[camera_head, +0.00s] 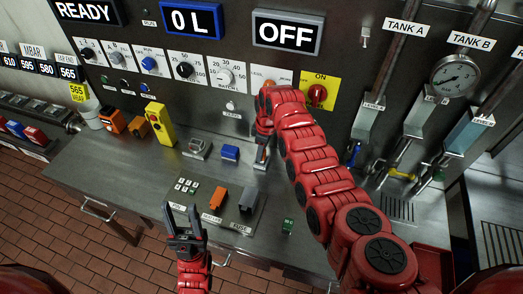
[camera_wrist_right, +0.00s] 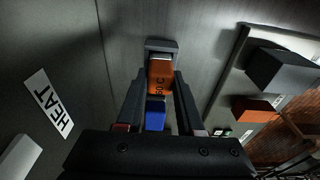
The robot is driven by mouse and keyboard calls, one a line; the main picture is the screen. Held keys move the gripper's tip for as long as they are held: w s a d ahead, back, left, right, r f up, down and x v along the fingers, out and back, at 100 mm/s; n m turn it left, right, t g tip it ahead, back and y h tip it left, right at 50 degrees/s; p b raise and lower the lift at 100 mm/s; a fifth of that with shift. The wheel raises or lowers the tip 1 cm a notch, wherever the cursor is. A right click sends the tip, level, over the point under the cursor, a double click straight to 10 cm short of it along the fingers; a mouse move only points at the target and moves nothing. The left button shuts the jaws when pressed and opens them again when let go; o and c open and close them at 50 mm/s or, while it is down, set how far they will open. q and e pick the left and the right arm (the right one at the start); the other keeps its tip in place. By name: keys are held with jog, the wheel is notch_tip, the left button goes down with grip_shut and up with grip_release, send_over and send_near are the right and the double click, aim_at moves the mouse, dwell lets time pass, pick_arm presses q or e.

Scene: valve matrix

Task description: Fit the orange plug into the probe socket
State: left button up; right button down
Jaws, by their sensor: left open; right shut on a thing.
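The orange plug (camera_wrist_right: 160,78), marked "80 C", is between the two fingers of my right gripper (camera_wrist_right: 161,82) in the right wrist view. A grey socket-like piece (camera_wrist_right: 162,45) lies right at the plug's far end; I cannot tell whether the plug is inside it or only against it. In the head view my right gripper (camera_head: 263,148) is low over the counter near the back wall, and the plug is hidden there.
A blue block (camera_head: 230,153) stands just left of my right gripper, also in the wrist view (camera_wrist_right: 155,115). A grey fixture (camera_head: 197,149) is further left. A board with an orange block (camera_head: 218,197) and a dark block (camera_head: 248,200) lies in front. A yellow box (camera_head: 160,124) stands left.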

jog(key=shift+f, duration=0.55)
jog(key=shift+f, duration=0.1)
jog(key=shift+f, duration=0.15)
jog(key=c, duration=0.5)
grip_release()
